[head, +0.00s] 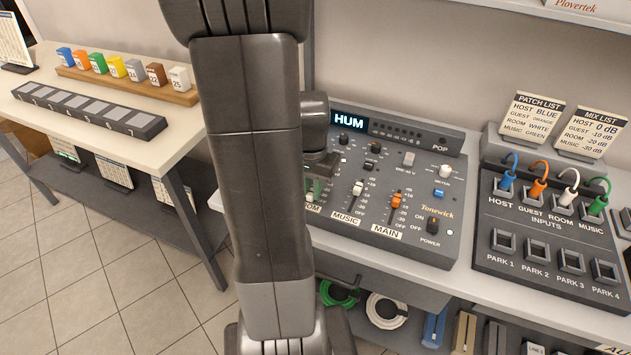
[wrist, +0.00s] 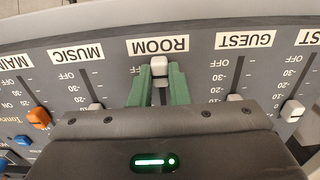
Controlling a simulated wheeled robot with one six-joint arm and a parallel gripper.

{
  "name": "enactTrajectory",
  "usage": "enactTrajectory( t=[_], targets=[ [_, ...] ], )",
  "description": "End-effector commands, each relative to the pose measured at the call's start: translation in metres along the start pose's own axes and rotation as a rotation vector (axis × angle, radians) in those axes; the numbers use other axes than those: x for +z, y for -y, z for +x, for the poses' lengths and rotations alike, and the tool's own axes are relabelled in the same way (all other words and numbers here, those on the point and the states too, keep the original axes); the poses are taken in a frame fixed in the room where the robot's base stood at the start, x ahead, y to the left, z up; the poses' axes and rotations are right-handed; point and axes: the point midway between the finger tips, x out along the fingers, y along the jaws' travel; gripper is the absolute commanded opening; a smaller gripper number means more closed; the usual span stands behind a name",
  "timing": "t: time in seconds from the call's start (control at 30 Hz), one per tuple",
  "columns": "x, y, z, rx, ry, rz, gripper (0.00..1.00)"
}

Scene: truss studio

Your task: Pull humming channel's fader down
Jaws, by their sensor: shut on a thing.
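The mixer (head: 447,200) has a display (head: 349,120) reading HUM. My gripper (wrist: 158,83) has green fingers shut on the white cap of the ROOM fader (wrist: 159,66). In the upside-down wrist view this cap sits at the label end of its slot, about level with the OFF marks. The MUSIC fader (wrist: 95,107), GUEST fader (wrist: 234,98) and HOST fader (wrist: 292,111) stand further from their labels. The orange MAIN fader (wrist: 38,117) is at the left there. In the head view my arm hides the mixer's left part, and the fingers (head: 316,187) show beside it.
A patch box (head: 489,236) with blue, orange, white and green plugs stands right of the mixer. Behind it are a patch list (head: 531,118) and a mix list (head: 590,133). A side table (head: 100,158) at left holds coloured blocks and a numbered strip.

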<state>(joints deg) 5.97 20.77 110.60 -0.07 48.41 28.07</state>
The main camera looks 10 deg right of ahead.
Motion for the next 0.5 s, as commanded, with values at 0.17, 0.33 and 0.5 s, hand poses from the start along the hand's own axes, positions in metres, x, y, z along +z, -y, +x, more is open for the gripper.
enactTrajectory(
  t=[0.17, 0.33, 0.5],
  targets=[
    [0.0022, -0.0004, 0.0004, 0.001, 0.006, 0.001, 0.00],
    [0.0023, -0.0005, 0.0006, 0.002, 0.007, 0.001, 0.35],
    [0.0017, -0.0004, 0.0005, 0.001, 0.005, 0.001, 0.38]
  ],
)
